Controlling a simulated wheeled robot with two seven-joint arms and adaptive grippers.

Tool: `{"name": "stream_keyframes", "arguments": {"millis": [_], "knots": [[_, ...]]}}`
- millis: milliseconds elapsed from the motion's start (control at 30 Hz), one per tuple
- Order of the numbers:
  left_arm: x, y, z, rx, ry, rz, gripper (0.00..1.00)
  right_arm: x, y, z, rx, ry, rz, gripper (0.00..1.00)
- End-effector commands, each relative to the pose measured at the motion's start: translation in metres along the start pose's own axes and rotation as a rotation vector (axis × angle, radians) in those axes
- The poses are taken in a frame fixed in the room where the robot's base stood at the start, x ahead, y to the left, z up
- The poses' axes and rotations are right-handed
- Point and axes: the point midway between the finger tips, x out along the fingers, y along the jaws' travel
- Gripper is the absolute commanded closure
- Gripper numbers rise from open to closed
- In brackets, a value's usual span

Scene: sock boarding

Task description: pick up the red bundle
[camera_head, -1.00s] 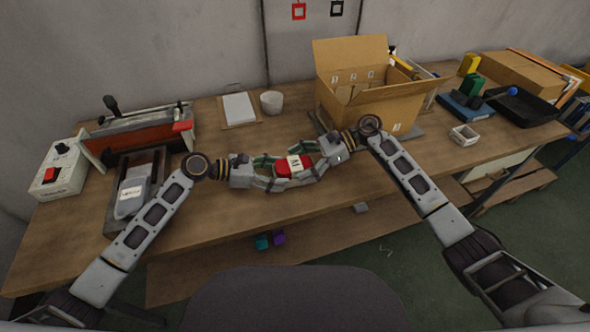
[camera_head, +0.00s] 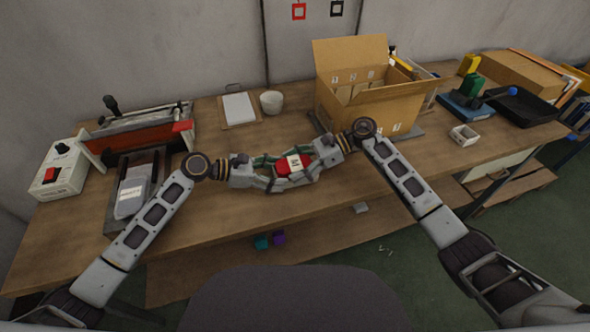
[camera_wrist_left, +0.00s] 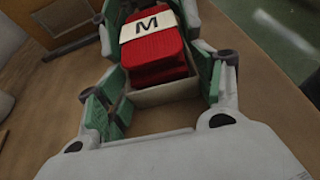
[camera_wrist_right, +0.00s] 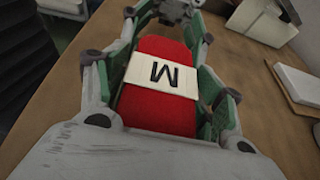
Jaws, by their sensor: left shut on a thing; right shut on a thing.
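The red bundle (camera_head: 283,167) has a white band marked M and sits over the front middle of the workbench. My left gripper (camera_head: 270,171) reaches it from the left and my right gripper (camera_head: 312,168) from the right, both shut on it. In the left wrist view the bundle (camera_wrist_left: 155,55) lies between the green-padded fingers, with a pale box-like edge below it. In the right wrist view the bundle (camera_wrist_right: 160,90) fills the space between the fingers. I cannot tell whether it is clear of the bench top.
An open cardboard box (camera_head: 372,103) stands behind my right gripper. A white cup (camera_head: 271,102) and a clipboard (camera_head: 239,109) are at the back. A sealing machine (camera_head: 140,135) and a grey control box (camera_head: 58,172) stand left. A small white tray (camera_head: 464,135) is at the right.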

Motion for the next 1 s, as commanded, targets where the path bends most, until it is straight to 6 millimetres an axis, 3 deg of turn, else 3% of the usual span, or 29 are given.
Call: {"name": "stream_keyframes", "arguments": {"millis": [467,767,833,1000], "knots": [[0.000,0.000,0.000,0.000,0.000,-0.001,0.55,-0.001,0.000,0.004,-0.002,-0.001,0.000,0.59],[0.000,0.000,-0.002,-0.001,0.003,-0.001,0.55,-0.011,0.000,0.030,-0.005,-0.002,0.000,0.60],[0.000,0.000,-0.002,-0.001,0.003,-0.001,0.55,-0.017,-0.001,0.034,-0.003,0.000,-0.001,0.62],[0.000,0.000,-0.001,-0.001,0.002,-0.001,0.55,-0.046,-0.001,0.019,0.001,0.002,-0.003,0.62]]}}
